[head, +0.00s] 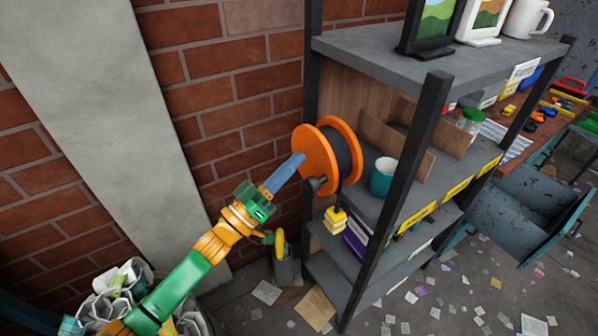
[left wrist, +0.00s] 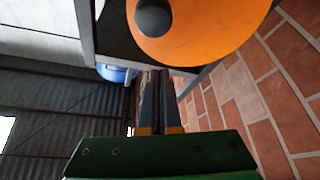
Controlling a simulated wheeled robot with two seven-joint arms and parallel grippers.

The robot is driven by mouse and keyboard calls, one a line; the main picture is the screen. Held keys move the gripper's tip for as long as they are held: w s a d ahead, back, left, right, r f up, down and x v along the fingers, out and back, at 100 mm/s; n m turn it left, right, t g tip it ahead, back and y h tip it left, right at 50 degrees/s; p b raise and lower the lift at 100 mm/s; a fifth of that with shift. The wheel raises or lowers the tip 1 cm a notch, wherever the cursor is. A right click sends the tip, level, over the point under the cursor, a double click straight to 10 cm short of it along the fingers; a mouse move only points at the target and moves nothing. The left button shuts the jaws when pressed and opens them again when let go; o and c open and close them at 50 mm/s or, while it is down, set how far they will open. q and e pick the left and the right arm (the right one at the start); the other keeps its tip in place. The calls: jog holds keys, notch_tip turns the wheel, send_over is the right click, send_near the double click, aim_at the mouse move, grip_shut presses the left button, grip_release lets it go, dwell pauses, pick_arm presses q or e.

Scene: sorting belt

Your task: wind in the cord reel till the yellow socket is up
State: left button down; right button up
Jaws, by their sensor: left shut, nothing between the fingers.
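The cord reel (head: 318,160) has orange flanges and dark cord wound between them, and is mounted at the shelf's left side. A dark grey knob (head: 317,185) sticks out from its near flange. The yellow socket (head: 335,222) hangs below the reel, beside the lower shelf. My left gripper (head: 298,160) is shut and empty, with its fingertips at the near flange, above the knob. I cannot tell whether they touch. In the left wrist view the orange flange (left wrist: 205,35) and knob (left wrist: 155,17) lie beyond the fingers. My right gripper is not in view.
The grey shelf (head: 380,50) holds picture frames, a white mug (head: 528,17), a teal cup (head: 384,177) and a jar. Its dark front post (head: 405,170) stands right of the reel. A brick wall (head: 220,90) is behind. Paper scraps litter the floor.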

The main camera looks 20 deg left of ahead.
pick_arm(q)
jog(key=shift+s+d+f, duration=0.1)
jog(key=shift+d+f, duration=0.35)
jog(key=shift+f, duration=0.4)
jog(key=shift+d+f, duration=0.45)
jog(key=shift+f, duration=0.4)
